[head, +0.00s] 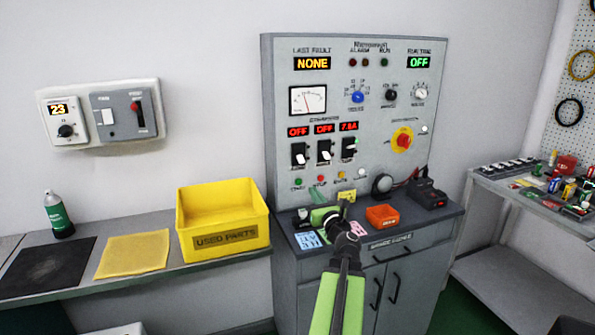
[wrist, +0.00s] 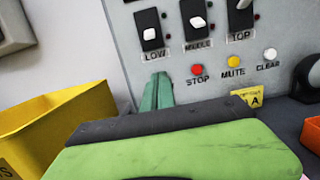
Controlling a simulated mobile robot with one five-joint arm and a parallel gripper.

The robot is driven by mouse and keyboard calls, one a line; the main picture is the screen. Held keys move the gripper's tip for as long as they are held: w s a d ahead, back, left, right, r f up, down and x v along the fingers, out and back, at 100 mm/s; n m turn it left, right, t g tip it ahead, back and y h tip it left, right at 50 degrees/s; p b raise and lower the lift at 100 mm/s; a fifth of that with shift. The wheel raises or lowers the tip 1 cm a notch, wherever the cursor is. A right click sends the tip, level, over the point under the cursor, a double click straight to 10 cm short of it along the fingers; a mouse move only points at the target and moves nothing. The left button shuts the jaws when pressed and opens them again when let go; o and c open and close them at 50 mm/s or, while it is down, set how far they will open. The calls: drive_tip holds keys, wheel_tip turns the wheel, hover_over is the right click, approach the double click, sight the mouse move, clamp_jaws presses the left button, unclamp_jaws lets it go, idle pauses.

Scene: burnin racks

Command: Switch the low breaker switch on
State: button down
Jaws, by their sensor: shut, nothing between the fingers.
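The low breaker switch (head: 298,155) is the leftmost of three black rockers on the grey panel. Its white lever sits low and the display above it reads OFF. In the wrist view the low switch (wrist: 151,32) stands at the top, above its LOW label. My gripper (wrist: 157,92) is shut and empty, with its teal fingertips below that label and seemingly apart from the switch. The fingers hide part of the panel below the label. In the head view my gripper's green body shows low in front of the panel.
Stop (wrist: 197,70) and mute (wrist: 234,62) buttons sit below.

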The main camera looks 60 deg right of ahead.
sight(299, 171)
drive_tip(key=p+x, duration=0.1)
drive_tip(key=x, duration=0.9)
drive_tip(key=shift+w+p, duration=0.35)
drive_tip(key=shift+w, duration=0.05)
drive_tip(key=r+p, duration=0.1)
drive_tip(key=s+a+r+p, duration=0.1)
drive_tip(key=r+p, duration=0.1)
drive_tip(key=shift+s+a, duration=0.1)
drive_tip(key=shift+s, duration=0.05)
drive_tip(key=shift+s+a+r, duration=0.1)
drive_tip(key=shift+s+r, duration=0.05)
drive_tip(key=shift+s, duration=0.05)
drive_tip(key=shift+s+r+p, duration=0.1)
drive_tip(key=shift+p, duration=0.2)
